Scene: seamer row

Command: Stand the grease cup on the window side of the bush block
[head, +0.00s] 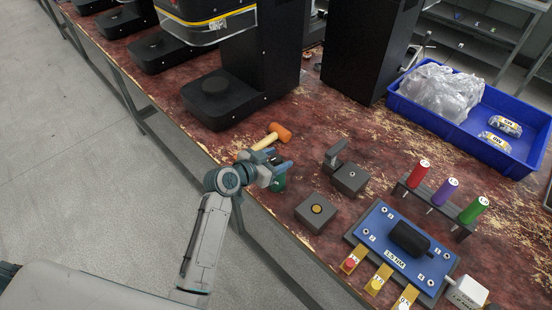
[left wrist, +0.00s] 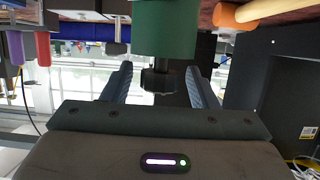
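The grease cup, a green cylinder with a dark narrower end, shows as a small green patch (head: 279,184) in the head view, mostly hidden by my left gripper (head: 279,171). In the left wrist view its green body (left wrist: 165,28) is at the top, with the dark end between my left fingers (left wrist: 158,88). The fingers are open, with a gap on each side of the dark end. The bush block, a grey block (head: 309,221) with a brass-coloured bush on top, stands to the right of the cup. My right gripper is not in view.
An orange-headed mallet (head: 279,133) lies just behind the gripper. A grey block with a lever (head: 350,180) stands behind the bush block. A blue panel (head: 376,243) and a rack of coloured cylinders (head: 432,208) are to the right. A black machine (head: 232,103) stands behind.

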